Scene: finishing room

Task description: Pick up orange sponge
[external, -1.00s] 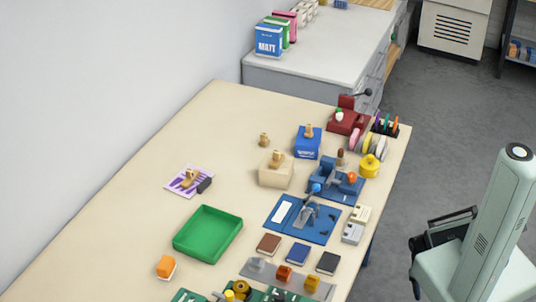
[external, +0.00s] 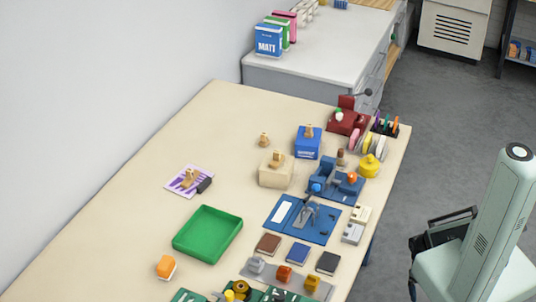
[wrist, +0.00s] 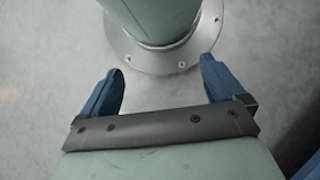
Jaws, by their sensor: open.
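The orange sponge (external: 166,264), an orange block with a pale underside, sits on the beige table in the lower left of the external view, in front of the green tray (external: 180,246) and apart from it. My gripper (wrist: 161,66) shows in the wrist view with its two blue fingers wide apart and nothing between them. Behind the fingers are a round metal base plate and a pale green link over grey floor. The gripper is not in the external view, and the sponge is not in the wrist view.
Right of the sponge are small blocks on a grey strip and green boards at the bottom edge. Further back stand a blue mat (external: 325,230), a blue fixture and a purple-striped card (external: 175,187). The table left of the tray is clear.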

